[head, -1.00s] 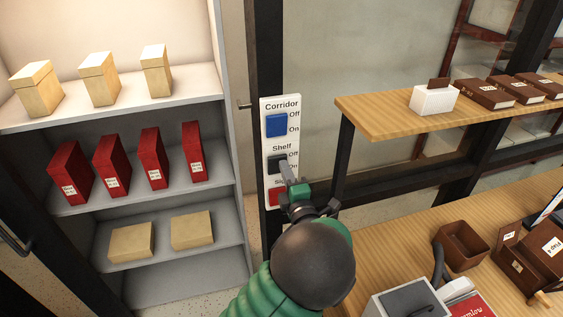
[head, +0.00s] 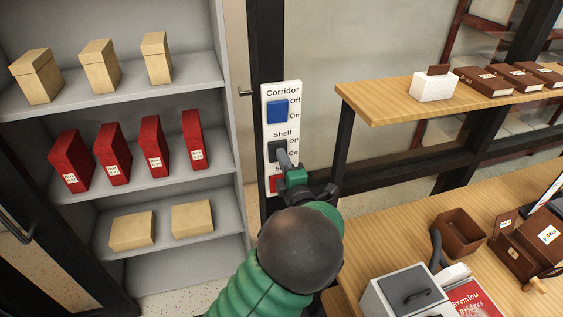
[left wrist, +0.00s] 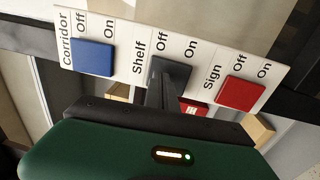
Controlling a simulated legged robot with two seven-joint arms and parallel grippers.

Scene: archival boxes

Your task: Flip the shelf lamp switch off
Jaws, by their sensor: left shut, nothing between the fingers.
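The white switch panel (head: 283,112) is fixed to the dark post, with a blue Corridor switch (head: 277,111), a dark Shelf switch (head: 276,151) and a red Sign switch (head: 274,184) from top to bottom. My left gripper (head: 284,159) is shut and empty, its tip at the lower part of the Shelf switch. In the left wrist view the closed fingers (left wrist: 160,92) overlap the dark Shelf switch (left wrist: 171,71); whether they touch it I cannot tell. The red Sign switch is partly hidden by my gripper in the head view. My right gripper is not seen.
A grey shelf unit (head: 190,92) with tan boxes and red box files stands at left; its interior is dim. A wooden ledge (head: 385,103) and a desk (head: 390,235) with brown trays and a grey box lie to the right.

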